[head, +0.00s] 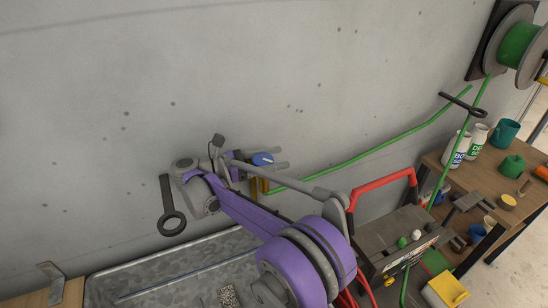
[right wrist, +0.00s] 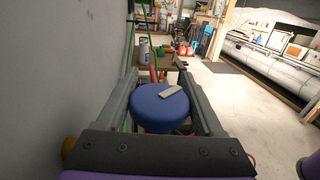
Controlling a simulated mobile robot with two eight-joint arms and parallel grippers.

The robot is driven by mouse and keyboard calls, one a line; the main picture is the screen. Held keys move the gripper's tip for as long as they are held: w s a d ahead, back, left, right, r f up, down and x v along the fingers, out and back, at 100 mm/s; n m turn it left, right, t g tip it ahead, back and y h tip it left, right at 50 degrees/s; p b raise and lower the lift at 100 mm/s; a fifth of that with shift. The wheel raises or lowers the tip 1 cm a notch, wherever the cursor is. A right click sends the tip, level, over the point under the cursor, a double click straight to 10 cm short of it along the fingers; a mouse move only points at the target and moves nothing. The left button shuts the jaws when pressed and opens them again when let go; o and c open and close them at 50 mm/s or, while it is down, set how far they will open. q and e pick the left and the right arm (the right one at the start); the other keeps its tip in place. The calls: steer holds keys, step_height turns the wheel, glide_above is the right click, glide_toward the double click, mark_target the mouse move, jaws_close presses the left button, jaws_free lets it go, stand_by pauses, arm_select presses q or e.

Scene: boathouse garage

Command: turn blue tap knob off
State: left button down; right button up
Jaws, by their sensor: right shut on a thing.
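The blue tap knob (head: 262,159) is by the grey wall, above the metal trough, at the end of the green hose. In the right wrist view the knob (right wrist: 160,110) is a round blue disc with a pale grey bar mark on top, pointing obliquely up to the right. My right gripper (head: 268,159) is shut on the knob, with one finger on each side of it. A brass-coloured part (head: 255,184) shows below the knob; the rest of the tap is hidden by my arm. My left gripper is not in view.
The galvanized trough (head: 130,285) stands below. A green hose (head: 385,150) runs along the wall towards a hose reel (head: 518,45). A red-handled cart (head: 382,187) and a wooden workbench (head: 480,185) with bottles stand right. A dark ringed bar (head: 168,195) is left of my wrist.

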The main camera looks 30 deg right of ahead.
steer(key=shift+r, duration=0.1)
steer(key=o, duration=1.4)
